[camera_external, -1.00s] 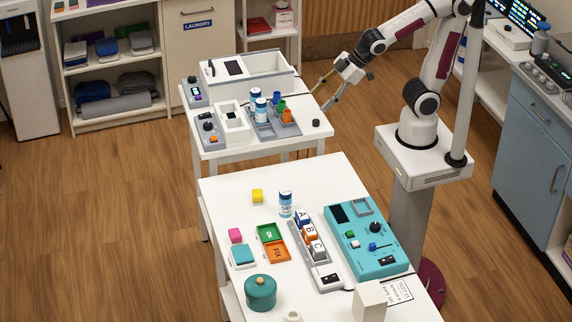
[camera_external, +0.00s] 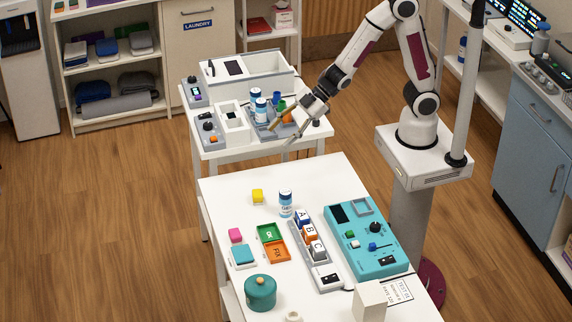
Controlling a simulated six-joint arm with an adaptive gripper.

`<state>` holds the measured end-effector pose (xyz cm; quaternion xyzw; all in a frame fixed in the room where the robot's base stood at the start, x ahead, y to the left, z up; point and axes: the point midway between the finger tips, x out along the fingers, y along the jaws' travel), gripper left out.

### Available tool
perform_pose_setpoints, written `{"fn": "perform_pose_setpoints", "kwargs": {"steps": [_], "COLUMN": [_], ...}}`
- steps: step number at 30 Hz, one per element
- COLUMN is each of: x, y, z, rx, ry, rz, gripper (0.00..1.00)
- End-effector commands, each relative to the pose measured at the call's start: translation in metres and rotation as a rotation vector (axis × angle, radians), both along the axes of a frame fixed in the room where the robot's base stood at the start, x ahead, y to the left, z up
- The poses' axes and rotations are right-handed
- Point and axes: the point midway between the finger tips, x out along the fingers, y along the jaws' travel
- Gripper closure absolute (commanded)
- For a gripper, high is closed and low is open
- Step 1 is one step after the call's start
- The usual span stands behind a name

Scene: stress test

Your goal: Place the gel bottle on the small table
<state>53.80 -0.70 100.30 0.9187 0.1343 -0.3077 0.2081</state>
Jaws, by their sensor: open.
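A white bottle with a blue label and dark cap (camera_external: 286,205) stands upright on the front white table (camera_external: 330,175); its lettering is too small to read surely. Two similar blue-and-white bottles (camera_external: 260,108) stand in a grey tray on the smaller back table (camera_external: 212,152). I cannot tell by label which is the gel bottle. My gripper (camera_external: 280,135) is open and empty, its fingers spread and pointing down-left. It is over the front right part of the back table, right of the tray bottles, and partly hides the grey tray and coloured cups.
Lettered blocks in a rack (camera_external: 311,245), a teal control box (camera_external: 365,237), green and orange trays (camera_external: 271,240) and a teal pot (camera_external: 260,292) stand on the front table. Its back left corner is mostly clear. A white bin (camera_external: 270,83) stands at the rear of the back table.

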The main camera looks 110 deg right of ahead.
Motion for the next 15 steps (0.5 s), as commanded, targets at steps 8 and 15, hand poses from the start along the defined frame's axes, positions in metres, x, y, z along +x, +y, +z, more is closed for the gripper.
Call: {"fn": "perform_pose_setpoints", "kwargs": {"steps": [8, 15], "x": [0.017, 0.021], "y": [0.027, 0.053], "z": [-0.039, -0.068], "rx": [0.063, 0.146], "ry": [-0.038, -0.074], "rz": [0.125, 0.229], "gripper": [0.51, 0.51]}}
